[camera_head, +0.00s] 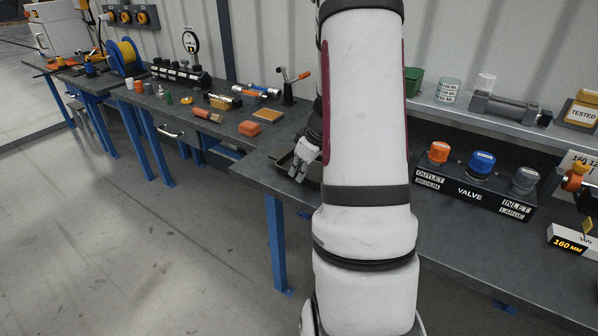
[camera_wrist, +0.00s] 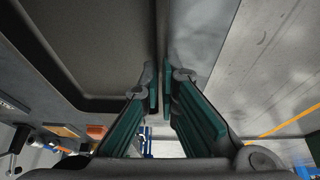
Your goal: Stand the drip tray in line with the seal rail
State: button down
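The drip tray (camera_head: 285,158) is a shallow dark tray on the bench near its front edge, partly hidden by my arm. In the wrist view its dark floor and raised rim (camera_wrist: 95,45) fill the upper left. My gripper (camera_head: 300,172) points down at the tray's front side. In the wrist view the teal-padded fingers (camera_wrist: 160,85) are nearly together, one on each side of the tray's thin wall, and look shut on it. I cannot tell for sure which thing is the seal rail; a black rail with several fittings (camera_head: 181,74) stands on the far left bench.
A black valve block (camera_head: 474,190) with coloured caps stands to the right. A shelf (camera_head: 470,112) runs behind. The bench front right of my arm is mostly clear.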

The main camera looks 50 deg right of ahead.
jog(key=c, duration=1.8)
grip_release()
jog(key=shift+f, duration=0.1)
jog(key=p+v, duration=0.1)
jog(key=v, duration=1.1)
jog(key=w+a+r+y, duration=0.15)
jog(key=a+r, duration=0.45)
jog(key=a, duration=0.7)
jog(key=s+a+r, duration=0.2)
jog(key=a+r, duration=0.1)
jog(key=a, duration=0.7)
jog(key=s+a+g+h, duration=0.1)
jog(key=s+a, duration=1.1)
jog(key=s, duration=0.2)
jog(key=shift+s+a+r+m+g, duration=0.2)
jog(key=shift+m+g, duration=0.1)
jog(key=shift+m, duration=0.1)
